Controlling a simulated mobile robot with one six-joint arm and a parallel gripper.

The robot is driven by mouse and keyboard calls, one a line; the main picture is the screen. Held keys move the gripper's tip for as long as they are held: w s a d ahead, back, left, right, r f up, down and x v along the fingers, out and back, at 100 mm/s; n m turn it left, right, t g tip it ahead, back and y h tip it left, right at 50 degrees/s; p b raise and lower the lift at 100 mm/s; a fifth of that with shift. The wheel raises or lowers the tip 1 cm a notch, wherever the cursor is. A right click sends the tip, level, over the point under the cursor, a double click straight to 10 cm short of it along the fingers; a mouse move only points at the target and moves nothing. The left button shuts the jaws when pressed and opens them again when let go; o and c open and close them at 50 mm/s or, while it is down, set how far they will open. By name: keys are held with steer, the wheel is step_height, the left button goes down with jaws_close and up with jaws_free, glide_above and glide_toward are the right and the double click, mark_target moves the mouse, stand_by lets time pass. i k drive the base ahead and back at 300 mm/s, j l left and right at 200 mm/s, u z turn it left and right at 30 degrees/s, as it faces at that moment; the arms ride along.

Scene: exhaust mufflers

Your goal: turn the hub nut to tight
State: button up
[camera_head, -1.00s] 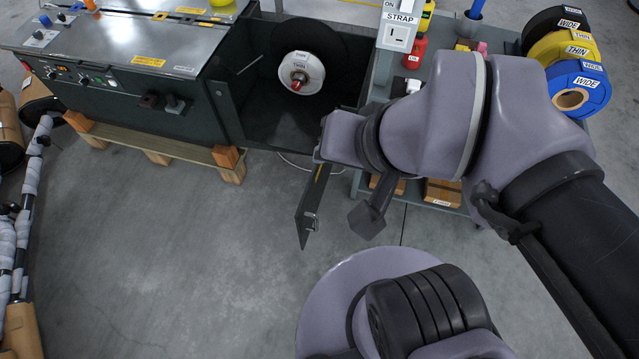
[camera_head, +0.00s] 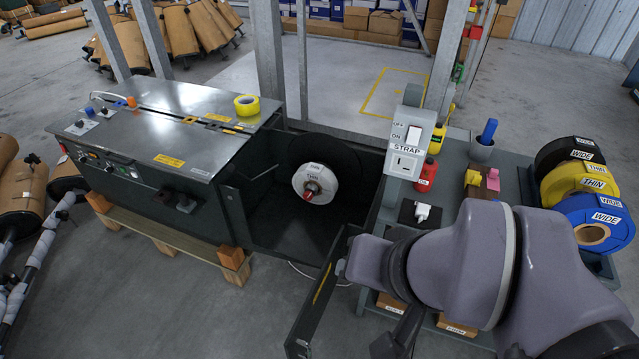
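The hub nut (camera_head: 308,194) is a small red and metal piece at the centre of a white spool marked THIN (camera_head: 316,178). The spool sits inside the dark open compartment (camera_head: 270,215) of the strapping machine. The nut faces me; how tight it is cannot be told. My arm's wrist is right of and below the spool, beside the open door (camera_head: 318,296). A dark part at its end, apparently my gripper (camera_head: 396,342), hangs low at the bottom edge, well away from the nut. Its fingers cannot be made out.
The strapping machine (camera_head: 160,140) stands on a wooden pallet at left, with yellow tape on top. A STRAP switch box (camera_head: 408,150) stands right of the compartment. A grey bench holds a red bottle (camera_head: 427,175) and black, yellow and blue rolls (camera_head: 596,222).

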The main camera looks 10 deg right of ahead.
mark_target(308, 196)
steer(key=j+z, duration=0.1)
steer(key=j, duration=0.55)
steer(key=k+j+z, duration=0.1)
steer(key=j, duration=1.25)
steer(key=i+j+z, duration=0.2)
steer(key=i+j, duration=0.4)
steer(key=i+j+z, duration=0.25)
steer(key=i+j, duration=0.25)
steer(key=j, duration=0.2)
steer(key=i+l, duration=0.2)
steer(key=i, duration=0.15)
steer(key=i+l+u, duration=0.1)
steer(key=i, duration=0.25)
steer(key=l, duration=0.1)
